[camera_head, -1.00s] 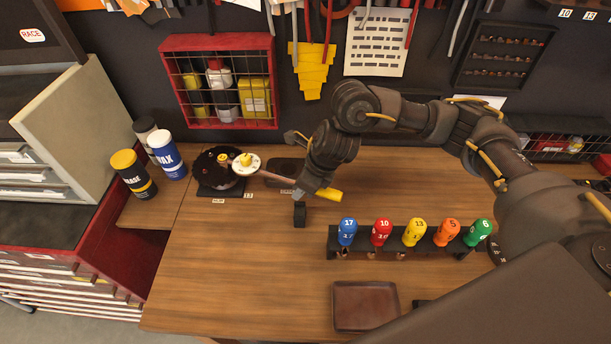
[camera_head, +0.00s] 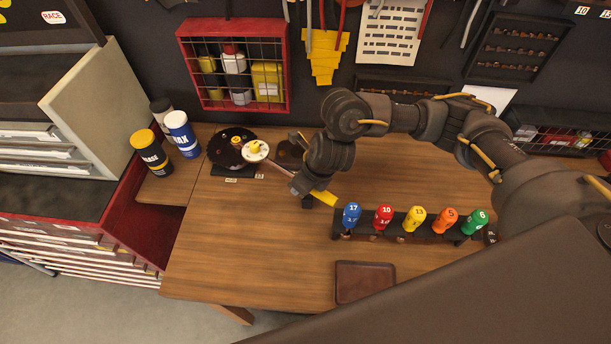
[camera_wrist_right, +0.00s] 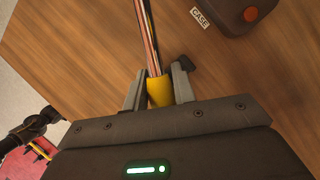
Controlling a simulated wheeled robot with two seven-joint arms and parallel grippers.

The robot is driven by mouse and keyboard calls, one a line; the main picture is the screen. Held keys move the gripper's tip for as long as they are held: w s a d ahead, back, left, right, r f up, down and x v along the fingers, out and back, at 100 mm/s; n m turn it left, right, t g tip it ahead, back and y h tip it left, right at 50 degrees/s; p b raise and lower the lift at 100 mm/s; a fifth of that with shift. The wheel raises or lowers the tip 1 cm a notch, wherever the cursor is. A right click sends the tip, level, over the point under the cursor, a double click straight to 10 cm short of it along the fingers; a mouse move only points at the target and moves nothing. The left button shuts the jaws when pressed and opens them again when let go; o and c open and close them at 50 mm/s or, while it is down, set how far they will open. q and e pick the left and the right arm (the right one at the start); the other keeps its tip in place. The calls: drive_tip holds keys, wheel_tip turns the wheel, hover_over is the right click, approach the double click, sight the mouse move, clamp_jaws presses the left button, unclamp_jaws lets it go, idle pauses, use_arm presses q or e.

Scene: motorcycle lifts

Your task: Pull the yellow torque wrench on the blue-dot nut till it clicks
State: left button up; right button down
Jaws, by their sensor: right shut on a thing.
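The torque wrench (camera_head: 275,172) has a metal shaft, a yellow grip and a round white head with a yellow top. Its head is at the right edge of a dark round hub (camera_head: 224,148) on the bench. The nut and any blue dot under the head are hidden or too small to tell. My right gripper (camera_head: 303,186) is around the wrench at its yellow grip. In the right wrist view the jaws (camera_wrist_right: 158,92) are shut on the yellow grip (camera_wrist_right: 159,91), with the shaft running away upward.
A rack of coloured, numbered drivers (camera_head: 410,222) stands right of the grip, with a brown tray (camera_head: 364,281) in front. Wax and other cans (camera_head: 182,135) stand left of the hub. A red wire basket (camera_head: 235,65) hangs behind. The bench front-left of the grip is clear.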

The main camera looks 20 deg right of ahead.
drive_tip(key=shift+s+a+m+h+p, duration=0.15)
drive_tip(key=shift+s+a+m, duration=0.25)
drive_tip(key=shift+a, duration=0.25)
drive_tip(key=shift+s+a+m+h+p, duration=0.1)
drive_tip(key=shift+s+a+m, duration=0.25)
drive_tip(key=shift+a, duration=0.35)
drive_tip(key=shift+s+a+m+h+p, duration=0.15)
drive_tip(key=shift+s+a+m, duration=0.25)
drive_tip(key=shift+a, duration=0.25)
drive_tip(key=a+m, duration=0.1)
drive_tip(key=s+a, duration=0.1)
drive_tip(key=a, duration=0.1)
drive_tip(key=a+m+h, duration=0.1)
drive_tip(key=a, duration=0.1)
drive_tip(key=shift+s+a+m+t, duration=0.1)
drive_tip(key=shift+s+m+t, duration=0.15)
drive_tip(key=shift+m+t, duration=0.15)
drive_tip(key=shift+r, duration=0.55)
wheel_tip(320, 180, up, 6)
drive_tip(key=shift+f, duration=0.1)
